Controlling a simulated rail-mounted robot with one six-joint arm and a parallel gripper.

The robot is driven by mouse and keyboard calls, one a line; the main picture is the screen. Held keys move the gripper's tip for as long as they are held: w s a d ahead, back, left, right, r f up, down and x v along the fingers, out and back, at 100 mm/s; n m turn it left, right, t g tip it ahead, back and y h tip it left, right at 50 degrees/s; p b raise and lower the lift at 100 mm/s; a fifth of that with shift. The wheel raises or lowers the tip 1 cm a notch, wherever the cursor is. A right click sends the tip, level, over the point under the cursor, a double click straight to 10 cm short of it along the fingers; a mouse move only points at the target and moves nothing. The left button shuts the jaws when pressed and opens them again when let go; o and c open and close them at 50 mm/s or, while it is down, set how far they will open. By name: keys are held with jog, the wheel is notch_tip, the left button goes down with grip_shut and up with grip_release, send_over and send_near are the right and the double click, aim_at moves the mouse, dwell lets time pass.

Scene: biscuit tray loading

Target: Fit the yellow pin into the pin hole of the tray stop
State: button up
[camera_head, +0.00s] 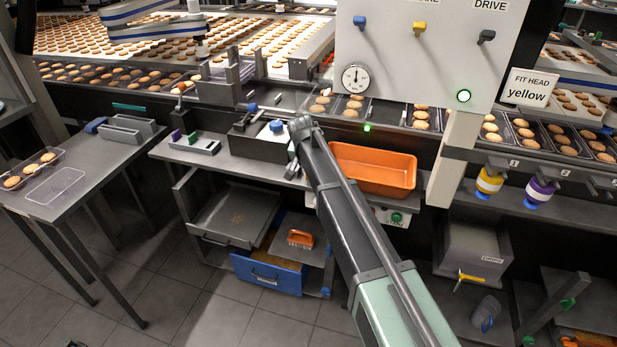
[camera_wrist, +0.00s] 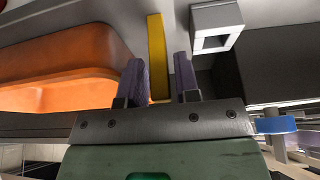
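The yellow pin (camera_wrist: 157,55) shows in the wrist view as a long, straight yellow bar. The pin's far end reaches past the fingertips. A light grey block with a square hole (camera_wrist: 215,18) is just right of the pin and apart from it in the picture; it looks like the tray stop, but I cannot be sure. In the head view my arm hides most of the gripper, and I cannot make out the pin there.
An orange bin (camera_head: 374,170) stands right of my arm and fills the left of the wrist view (camera_wrist: 60,60). A dark box with a blue knob (camera_head: 262,142) is on the bench to the left. The white panel (camera_head: 430,45) rises behind. An open blue drawer (camera_head: 266,275) is below.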

jog(key=shift+b+x, duration=0.3)
jog(key=shift+x, duration=0.75)
jog(key=shift+s+r, duration=0.15)
jog(key=shift+r, duration=0.1)
grip_shut()
jog(key=shift+a+p, duration=0.1)
jog(key=shift+p, duration=0.2)
notch_tip(320, 180, up, 20)
jog(key=p, duration=2)
jog(key=shift+a, duration=0.1)
